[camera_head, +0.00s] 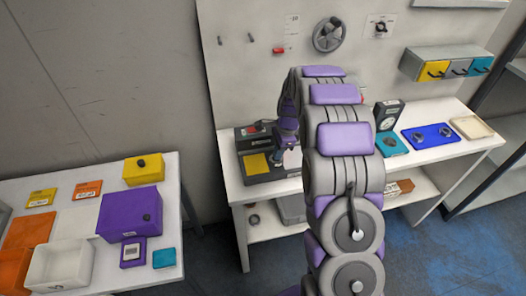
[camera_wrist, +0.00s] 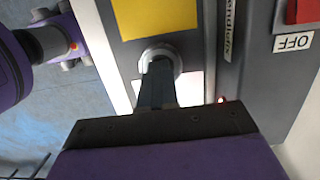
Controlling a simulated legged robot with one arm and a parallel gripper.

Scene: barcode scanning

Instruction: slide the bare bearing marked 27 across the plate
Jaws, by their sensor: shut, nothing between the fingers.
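In the wrist view, a pale grey bearing ring (camera_wrist: 147,56) lies by the bright white plate (camera_wrist: 190,86) of a dark grey device, just below a yellow square. No 27 can be read on it. My gripper (camera_wrist: 159,64) is shut and empty, its dark fingertips overlapping the ring. I cannot tell whether the tips are in the bore or above it. In the head view, the device (camera_head: 243,147) stands at the left of the back bench, with the white plate (camera_head: 293,160) partly behind my arm. The bearing and fingertips cannot be made out there.
A red button (camera_wrist: 304,10) marked OFF is at the device's right side. On the back bench (camera_head: 470,143) are a gauge stand (camera_head: 388,117), a blue tray (camera_head: 418,137) with small round parts and a cream tray (camera_head: 472,128). A side table holds a purple box (camera_head: 128,214).

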